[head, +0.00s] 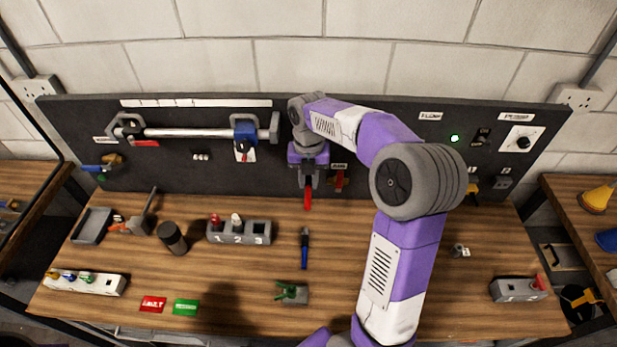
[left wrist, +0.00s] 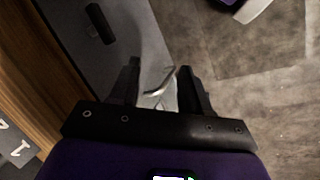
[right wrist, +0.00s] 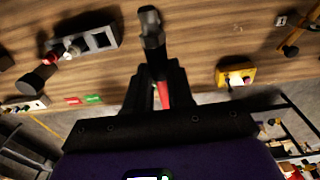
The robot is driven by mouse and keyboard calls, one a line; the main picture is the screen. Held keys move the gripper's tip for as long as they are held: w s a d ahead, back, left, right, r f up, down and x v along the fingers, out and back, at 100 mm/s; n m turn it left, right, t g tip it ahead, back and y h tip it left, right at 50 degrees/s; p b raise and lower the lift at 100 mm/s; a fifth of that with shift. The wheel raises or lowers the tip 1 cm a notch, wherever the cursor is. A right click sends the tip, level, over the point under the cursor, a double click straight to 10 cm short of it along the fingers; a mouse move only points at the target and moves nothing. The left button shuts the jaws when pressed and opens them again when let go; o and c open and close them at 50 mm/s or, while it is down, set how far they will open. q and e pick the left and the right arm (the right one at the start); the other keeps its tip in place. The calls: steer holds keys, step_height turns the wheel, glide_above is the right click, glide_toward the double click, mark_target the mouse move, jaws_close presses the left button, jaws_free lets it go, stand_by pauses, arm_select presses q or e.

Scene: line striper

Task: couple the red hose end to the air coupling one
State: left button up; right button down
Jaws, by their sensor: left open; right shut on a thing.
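My right gripper (head: 308,178) is at the dark back panel, shut on the red hose end (head: 307,198), whose red part hangs below the fingers. In the right wrist view the red piece (right wrist: 163,94) shows between the fingers, with a dark grey cylindrical part (right wrist: 151,35) beyond them. A brass and red fitting (head: 340,181) sits on the panel under an AIR label, just right of the gripper. I cannot tell which coupling is number one, nor whether the hose end touches one. My left gripper (left wrist: 158,82) is open; it shows only in the left wrist view.
The panel (head: 245,180) carries a clamped rod (head: 190,133) at left. On the bench stand a grey numbered block (head: 258,239), a black cylinder (head: 172,238), a blue-black piece (head: 304,250) and a green fixture (head: 291,292).

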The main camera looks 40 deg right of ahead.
steer(key=shift+w+d+p, duration=1.05)
steer(key=shift+w+p, duration=0.2)
steer(key=shift+p, duration=0.2)
stand_by(1.6)
steer(key=c, duration=0.9)
jaws_free()
steer(key=shift+w, duration=0.1)
steer(key=shift+o, duration=0.4)
steer(key=shift+o, duration=1.2)
step_height(320, 180, up, 7)
steer(key=p, duration=0.6)
steer(key=shift+d+p, duration=0.15)
steer(key=shift+p, duration=0.2)
